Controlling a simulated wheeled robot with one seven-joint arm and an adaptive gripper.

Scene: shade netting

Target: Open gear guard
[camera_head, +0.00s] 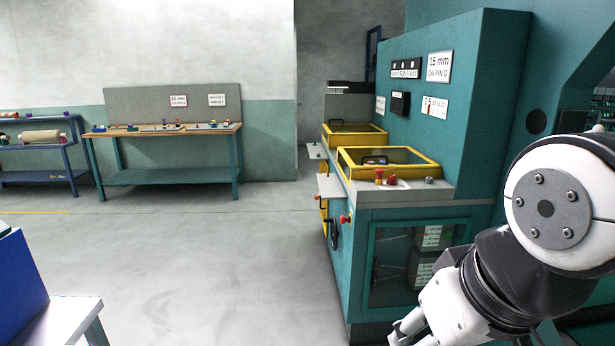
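A teal machine (470,100) stands at the right. Two yellow-framed covers with dark clear panels lie on its grey top: a nearer one (418,171) and a farther one (352,140). Both look lowered. A dark handle (375,161) shows at the nearer cover. I cannot tell which of these, if either, is the gear guard. My gripper (403,328) is at the bottom edge, below and in front of the machine's top, apart from the covers. It is small and partly cut off, so its opening is unclear.
A red knob (379,176) sits on the machine's near ledge. A lower door (400,262) with a dark window is below. A workbench (165,130) and a shelf rack (40,150) stand at the back left. A blue object (20,285) is at lower left. The middle floor is clear.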

